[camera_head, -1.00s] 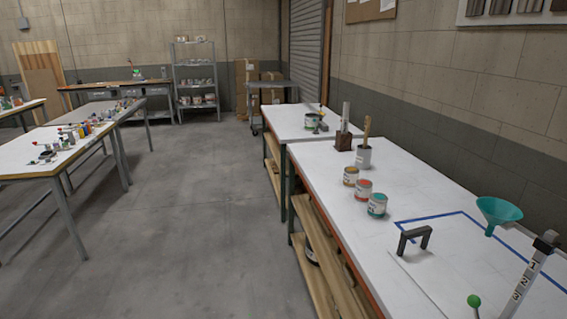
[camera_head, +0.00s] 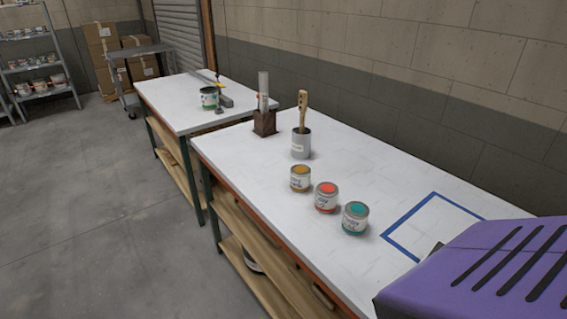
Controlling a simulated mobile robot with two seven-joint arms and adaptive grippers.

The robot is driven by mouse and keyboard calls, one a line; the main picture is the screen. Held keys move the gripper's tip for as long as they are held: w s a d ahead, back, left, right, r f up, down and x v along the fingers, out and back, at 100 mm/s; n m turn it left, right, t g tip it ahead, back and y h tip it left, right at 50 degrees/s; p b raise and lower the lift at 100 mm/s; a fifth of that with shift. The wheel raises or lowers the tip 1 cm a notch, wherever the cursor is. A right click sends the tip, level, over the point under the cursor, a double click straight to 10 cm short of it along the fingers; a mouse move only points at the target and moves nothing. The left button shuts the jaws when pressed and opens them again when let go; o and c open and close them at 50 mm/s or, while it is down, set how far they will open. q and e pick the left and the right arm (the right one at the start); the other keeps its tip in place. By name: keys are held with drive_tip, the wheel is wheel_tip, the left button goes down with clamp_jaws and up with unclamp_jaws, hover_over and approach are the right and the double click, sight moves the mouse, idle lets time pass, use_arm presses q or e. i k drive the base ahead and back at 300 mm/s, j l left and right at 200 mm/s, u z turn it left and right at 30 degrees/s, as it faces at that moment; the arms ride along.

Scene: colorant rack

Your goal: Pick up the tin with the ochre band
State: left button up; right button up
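The tin with the ochre band (camera_head: 300,179) stands upright on the white worktop, the farthest left of a row of three tins. An orange-red tin (camera_head: 326,198) stands next to it, and a teal tin (camera_head: 355,219) stands nearest to me. The three tins are apart from each other. Neither of my grippers shows in the head view.
A grey pot with a brush (camera_head: 301,143) and a dark wooden block (camera_head: 265,123) stand behind the tins. A blue tape outline (camera_head: 409,252) lies to their right. A purple slotted housing (camera_head: 480,270) covers the lower right corner. Another bench (camera_head: 165,98) stands beyond.

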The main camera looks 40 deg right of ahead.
sight(300, 172)
drive_tip(key=i+j+z, duration=0.1)
drive_tip(key=i+z, duration=0.25)
drive_tip(key=i+j+z, duration=0.15)
drive_tip(key=i+z, duration=0.2)
drive_tip(key=i+j+z, duration=0.6)
drive_tip(key=z, duration=0.15)
drive_tip(key=i+j+z, duration=0.15)
drive_tip(key=z, duration=0.2)
drive_tip(key=i+j+z, duration=0.15)
drive_tip(key=j+z, duration=0.15)
drive_tip(key=j, duration=0.1)
